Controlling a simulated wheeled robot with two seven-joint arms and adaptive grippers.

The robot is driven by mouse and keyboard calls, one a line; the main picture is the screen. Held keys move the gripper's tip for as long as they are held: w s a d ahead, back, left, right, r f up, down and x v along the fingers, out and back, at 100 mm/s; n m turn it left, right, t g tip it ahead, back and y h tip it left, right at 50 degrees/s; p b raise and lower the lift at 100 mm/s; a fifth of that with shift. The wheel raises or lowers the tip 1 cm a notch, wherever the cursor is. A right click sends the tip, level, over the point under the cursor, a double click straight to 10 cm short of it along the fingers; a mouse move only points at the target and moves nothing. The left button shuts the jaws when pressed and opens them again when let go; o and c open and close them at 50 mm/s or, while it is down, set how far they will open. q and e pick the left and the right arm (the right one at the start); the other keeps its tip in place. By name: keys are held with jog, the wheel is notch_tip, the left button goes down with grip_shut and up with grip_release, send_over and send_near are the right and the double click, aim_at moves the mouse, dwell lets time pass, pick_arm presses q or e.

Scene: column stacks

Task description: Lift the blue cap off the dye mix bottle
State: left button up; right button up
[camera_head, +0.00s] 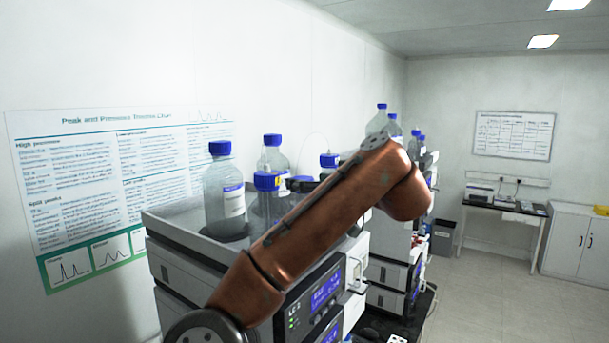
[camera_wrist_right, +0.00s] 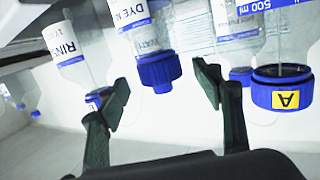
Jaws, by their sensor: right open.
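In the right wrist view, where bottles appear cap-down, the dye mix bottle (camera_wrist_right: 136,22) hangs top centre, its label partly cut off. Its ribbed blue cap (camera_wrist_right: 160,72) is on it. My right gripper (camera_wrist_right: 162,95) is open and empty. Its two dark fingers stand left and right of the cap in the picture, with visible gaps; I cannot tell the depth between them. In the head view a copper-coloured arm link of mine crosses the bottles, and I cannot tell which is the dye mix bottle. My left gripper is not in view.
A rinse bottle (camera_wrist_right: 75,45) stands left of the dye mix bottle; a bottle with a yellow "A" on its blue cap (camera_wrist_right: 283,88) stands right. Another blue cap (camera_wrist_right: 241,76) is close by. Bottles crowd the instrument stack (camera_head: 185,235) beside the wall. Floor (camera_head: 500,290) at right is clear.

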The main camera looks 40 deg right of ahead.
aim_at(303, 178)
jog(key=w, duration=0.2)
jog(key=w+p, duration=0.1)
jog(key=shift+w+a+f, duration=0.1)
jog(key=shift+w+a, duration=0.05)
jog(key=shift+a, duration=0.1)
jog(key=shift+d+f, duration=0.1)
jog(key=shift+d, duration=0.25)
jog(key=shift+s+d, duration=0.1)
jog(key=shift+s, duration=0.1)
jog(key=shift+w+a, duration=0.25)
jog(key=shift+w, duration=0.05)
jog(key=c, duration=0.3)
jog(key=shift+s+d, duration=0.15)
jog(key=shift+s, duration=0.1)
jog(key=c, duration=0.5)
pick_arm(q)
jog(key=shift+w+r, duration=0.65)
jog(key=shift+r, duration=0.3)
pick_arm(e)
jog(key=shift+w, duration=0.1)
jog(key=shift+c, duration=0.4)
